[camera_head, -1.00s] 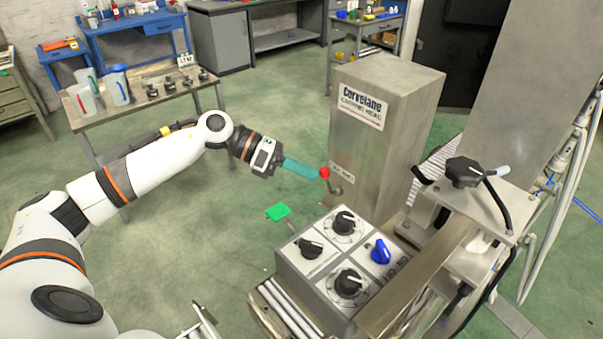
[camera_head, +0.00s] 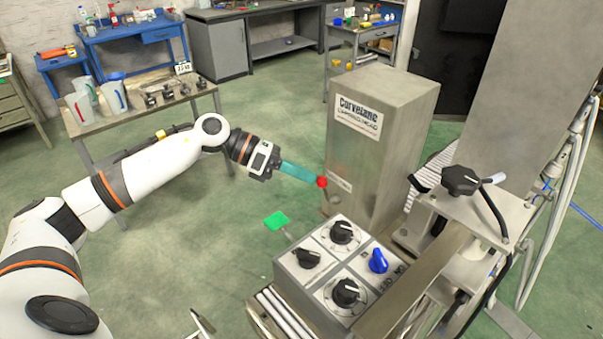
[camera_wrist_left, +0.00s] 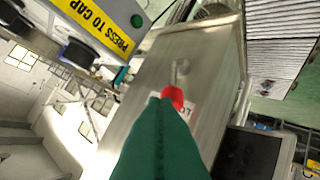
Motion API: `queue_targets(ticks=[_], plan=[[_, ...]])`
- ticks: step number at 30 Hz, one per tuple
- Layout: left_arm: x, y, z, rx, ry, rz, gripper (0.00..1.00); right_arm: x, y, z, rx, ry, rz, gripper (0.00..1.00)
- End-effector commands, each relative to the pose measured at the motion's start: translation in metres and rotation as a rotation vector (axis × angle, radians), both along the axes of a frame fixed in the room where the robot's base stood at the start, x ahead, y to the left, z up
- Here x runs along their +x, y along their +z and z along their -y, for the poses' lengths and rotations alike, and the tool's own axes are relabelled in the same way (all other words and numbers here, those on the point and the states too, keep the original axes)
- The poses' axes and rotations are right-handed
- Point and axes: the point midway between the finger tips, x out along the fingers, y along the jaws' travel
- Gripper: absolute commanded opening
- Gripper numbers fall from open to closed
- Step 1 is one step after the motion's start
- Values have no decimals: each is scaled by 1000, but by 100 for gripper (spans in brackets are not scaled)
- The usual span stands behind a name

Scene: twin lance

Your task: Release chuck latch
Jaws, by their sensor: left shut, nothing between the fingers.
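The chuck latch is a short grey lever (camera_wrist_left: 178,72) with a red ball knob (camera_head: 321,182) on the lower front of the metal capping head box (camera_head: 372,150). The red knob also shows in the left wrist view (camera_wrist_left: 173,97). My left gripper (camera_head: 314,179) has teal fingers, shut and empty, with their tips at the knob's left side. In the left wrist view the fingers (camera_wrist_left: 160,115) reach up to the knob and appear to touch it. They partly cover a white label behind it.
A control box (camera_head: 335,265) with black dials and a blue knob (camera_head: 378,260) stands in front of the capping head. A green pad (camera_head: 276,221) sticks out at its left. A table (camera_head: 150,115) with jugs stands back left. The green floor between is clear.

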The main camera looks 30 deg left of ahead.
Motion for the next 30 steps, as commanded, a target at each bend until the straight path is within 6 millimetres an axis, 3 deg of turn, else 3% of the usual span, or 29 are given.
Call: queue_targets(ticks=[7,21,30], plan=[[-5,3,-16,3,3,0,0,0,-11,0,0,0,0,36],[-34,40,-93,2,4,-2,0,0,-48,0,0,0,0,36],[-39,49,-103,0,0,0,0,0,-50,0,0,0,0,36]])
